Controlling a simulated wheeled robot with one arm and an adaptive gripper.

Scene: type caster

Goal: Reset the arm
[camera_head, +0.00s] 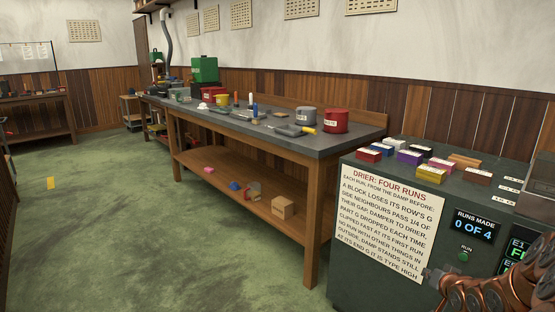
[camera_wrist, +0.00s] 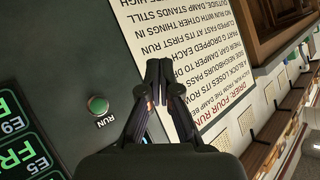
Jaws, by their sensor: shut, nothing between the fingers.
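My gripper (camera_wrist: 159,72) is shut and empty in the wrist view, its two dark fingers together at the tips. It is in front of the dark drier cabinet (camera_wrist: 75,45), over the edge of the white notice (camera_wrist: 185,60), with no contact that I can make out. In the head view my copper-coloured arm shows at the lower right, in front of the cabinet (camera_head: 350,285), and covers part of its right side.
The cabinet's green RUN button (camera_wrist: 98,105) is left of my fingers in the wrist view. Several coloured blocks (camera_head: 409,157) lie on the cabinet top. A wooden workbench (camera_head: 310,225) with tools and tins stands to its left.

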